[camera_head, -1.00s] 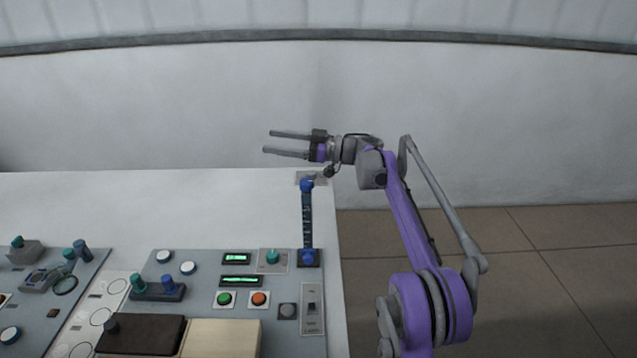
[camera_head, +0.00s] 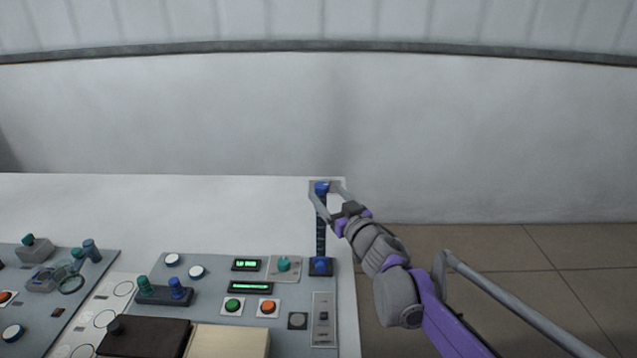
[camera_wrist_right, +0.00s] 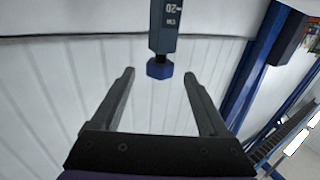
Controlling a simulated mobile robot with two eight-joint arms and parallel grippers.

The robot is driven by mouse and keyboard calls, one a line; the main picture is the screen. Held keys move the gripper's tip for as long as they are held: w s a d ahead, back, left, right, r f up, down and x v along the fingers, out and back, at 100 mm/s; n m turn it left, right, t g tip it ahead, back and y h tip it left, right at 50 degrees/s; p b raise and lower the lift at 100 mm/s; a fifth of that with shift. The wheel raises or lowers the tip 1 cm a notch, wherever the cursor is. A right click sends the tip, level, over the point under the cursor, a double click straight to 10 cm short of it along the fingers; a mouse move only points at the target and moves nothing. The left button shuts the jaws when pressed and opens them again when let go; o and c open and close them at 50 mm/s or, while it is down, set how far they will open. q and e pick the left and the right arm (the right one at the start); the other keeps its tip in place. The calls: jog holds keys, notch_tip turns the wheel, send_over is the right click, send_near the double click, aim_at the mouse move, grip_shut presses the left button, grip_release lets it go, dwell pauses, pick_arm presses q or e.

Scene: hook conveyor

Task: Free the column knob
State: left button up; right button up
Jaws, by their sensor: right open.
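The column (camera_head: 320,232) is a dark upright strip with a scale, standing at the right end of the control panel. A blue knob (camera_head: 321,188) is at its top and another blue knob (camera_head: 320,264) is at its base. My right gripper (camera_head: 324,188) is open, with its fingers on either side of the top knob. In the right wrist view a blue faceted knob (camera_wrist_right: 159,69) at the end of the scaled column (camera_wrist_right: 165,25) lies between the open fingertips (camera_wrist_right: 159,72). Contact cannot be told. My left gripper is not in view.
The grey panel (camera_head: 205,268) carries buttons, green displays and a teal knob (camera_head: 283,264). A switch plate (camera_head: 323,320) sits in front of the column. The white tabletop (camera_head: 180,215) behind the panel is clear. A wall stands behind.

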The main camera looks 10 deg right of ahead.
aim_at(316, 183)
jog(key=x, duration=0.7)
jog(key=shift+w+p, duration=0.15)
jog(key=shift+p, duration=0.25)
grip_shut()
